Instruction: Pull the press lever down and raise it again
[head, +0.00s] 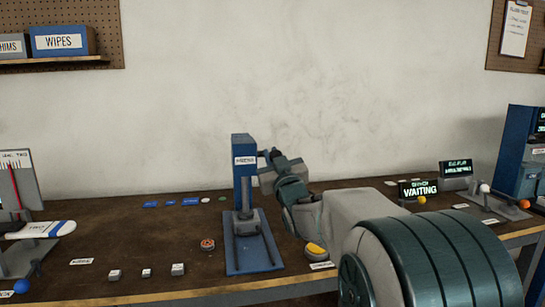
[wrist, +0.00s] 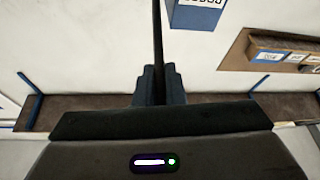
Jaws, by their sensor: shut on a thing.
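The press (head: 243,185) is a tall blue column with a label near its top, standing on a blue base plate on the bench. My gripper (head: 266,160) is at the right of the press's top, with my arm reaching in from the lower right. In the wrist view my gripper (wrist: 159,85) is shut on a thin dark rod, the press lever (wrist: 157,35), which runs up between the two fingers. The blue press head also shows there at the top, right of the lever. In the head view my gripper hides most of the lever.
A red round part (head: 207,244) and several small pale blocks (head: 178,269) lie left of the press. A yellow-topped button (head: 316,249) is close to my arm. A WAITING display (head: 418,189) stands at the right. A white winged part (head: 38,229) is at the left.

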